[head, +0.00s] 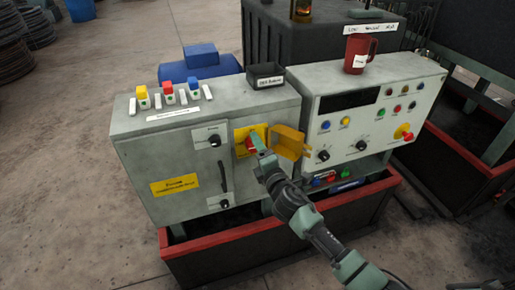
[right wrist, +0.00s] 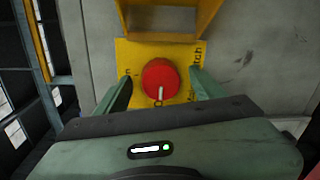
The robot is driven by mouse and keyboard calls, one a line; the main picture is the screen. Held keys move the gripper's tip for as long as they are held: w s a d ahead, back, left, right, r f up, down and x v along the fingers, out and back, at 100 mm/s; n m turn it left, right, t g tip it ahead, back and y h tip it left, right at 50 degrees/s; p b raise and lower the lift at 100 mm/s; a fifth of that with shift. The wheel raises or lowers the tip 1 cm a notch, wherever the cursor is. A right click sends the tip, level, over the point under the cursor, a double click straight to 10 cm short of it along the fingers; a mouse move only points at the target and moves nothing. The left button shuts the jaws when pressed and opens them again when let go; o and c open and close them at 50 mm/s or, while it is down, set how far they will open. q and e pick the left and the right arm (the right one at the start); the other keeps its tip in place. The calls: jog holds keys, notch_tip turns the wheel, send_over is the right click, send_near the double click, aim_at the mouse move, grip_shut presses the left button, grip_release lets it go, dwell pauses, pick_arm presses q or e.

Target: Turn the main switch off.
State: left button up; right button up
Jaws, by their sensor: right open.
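The main switch is a red round knob (head: 249,143) on a yellow plate (head: 240,133) on the front of the grey cabinet (head: 150,160). In the right wrist view the red knob (right wrist: 158,72) shows a white mark at its lower edge. A yellow hinged cover (head: 287,141) stands swung open to the right of the knob. My right gripper (head: 262,153) is at the knob and partly hides it. In the right wrist view its open fingers (right wrist: 160,82) flank the knob with a gap on each side. My left gripper is not in view.
A second grey panel (head: 368,113) with buttons, dials and a red emergency knob (head: 403,132) stands at right. Two black rotary knobs (head: 214,139) and a long handle (head: 222,176) are left of the switch.

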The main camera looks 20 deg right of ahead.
jog(key=s, duration=0.7)
jog(key=shift+r+b, duration=0.2)
jog(key=shift+b, duration=0.1)
jog(key=shift+d+f, duration=0.1)
jog(key=s+d+f+m+g, duration=0.1)
jog(key=s+f+m+g, duration=0.35)
jog(key=f, duration=0.75)
jog(key=s+d+f+m+g+h, duration=0.1)
jog(key=s+d+f+m, duration=0.1)
jog(key=s+f, duration=0.75)
jog(key=s+d+f+m+g, duration=0.1)
jog(key=s+f+m+g, duration=0.2)
jog(key=f, duration=1.2)
jog(key=s+f+m+g, duration=0.2)
jog(key=s+f, duration=0.4)
jog(key=s, duration=0.6)
jog(key=s+f+m+g, duration=0.3)
jog(key=s+f, duration=0.3)
jog(key=s, duration=0.5)
jog(key=s+a+f+m+g, duration=0.1)
jog(key=s+f+m, duration=0.3)
jog(key=s, duration=0.8)
jog(key=shift+s+f+g, duration=0.35)
jog(key=shift+f+g, duration=0.5)
jog(key=shift+f, duration=0.1)
